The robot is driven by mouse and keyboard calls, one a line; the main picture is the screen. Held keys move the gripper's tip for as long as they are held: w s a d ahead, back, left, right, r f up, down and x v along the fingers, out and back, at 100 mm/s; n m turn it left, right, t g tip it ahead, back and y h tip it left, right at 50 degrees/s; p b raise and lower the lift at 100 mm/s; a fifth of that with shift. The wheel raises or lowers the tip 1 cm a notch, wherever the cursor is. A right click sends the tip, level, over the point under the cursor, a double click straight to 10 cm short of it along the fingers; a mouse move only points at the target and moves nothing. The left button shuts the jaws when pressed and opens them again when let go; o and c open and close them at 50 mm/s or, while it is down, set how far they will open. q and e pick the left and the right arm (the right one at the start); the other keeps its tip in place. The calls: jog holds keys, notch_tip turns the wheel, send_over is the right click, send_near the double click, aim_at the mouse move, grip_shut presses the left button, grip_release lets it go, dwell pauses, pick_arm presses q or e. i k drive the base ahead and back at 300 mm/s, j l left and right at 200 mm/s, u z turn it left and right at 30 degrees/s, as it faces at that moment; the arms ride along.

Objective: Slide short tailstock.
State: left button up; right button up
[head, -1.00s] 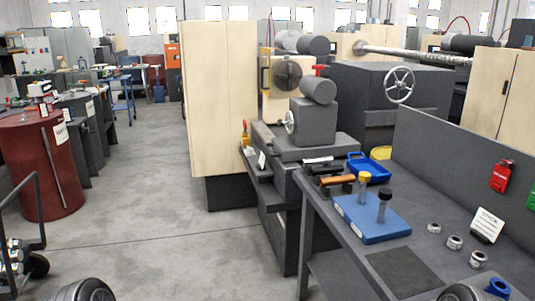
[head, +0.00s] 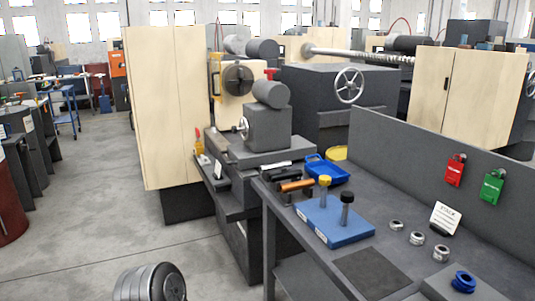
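The short tailstock (head: 266,128) looks to be the dark grey block on the near lathe, with a thick grey cylinder (head: 271,94) on top. A small pale handwheel (head: 244,128) is on its left side. It stands upright on a grey slide base (head: 262,150) on the lathe bed. The round chuck (head: 238,80) is behind it, with a visible gap. Neither of my grippers is in view. A dark ribbed rounded part at the bottom left looks like one of my arm links, well short of the tailstock.
A dark workbench (head: 372,272) fills the front right, with a blue block (head: 333,222) carrying two upright pins, a blue tray (head: 327,170) and several metal rings. A tall cream cabinet (head: 165,110) stands left of the lathe. The grey floor (head: 95,225) at left is open.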

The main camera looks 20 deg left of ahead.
aim_at(270, 140)
jog(key=i+j+z, duration=0.45)
jog(key=j, duration=0.2)
jog(key=j+z, duration=0.25)
jog(key=j, duration=0.15)
jog(key=i+j+z, duration=0.2)
jog(key=j, duration=0.2)
jog(key=i+j, duration=0.15)
jog(key=j, duration=0.45)
jog(key=i+j+z, duration=0.1)
jog(key=j, duration=0.5)
jog(key=i+j, duration=0.15)
jog(key=j, duration=0.45)
jog(key=i+j+z, duration=0.1)
jog(key=j, duration=0.5)
jog(key=i+j, duration=0.1)
jog(key=j, duration=0.55)
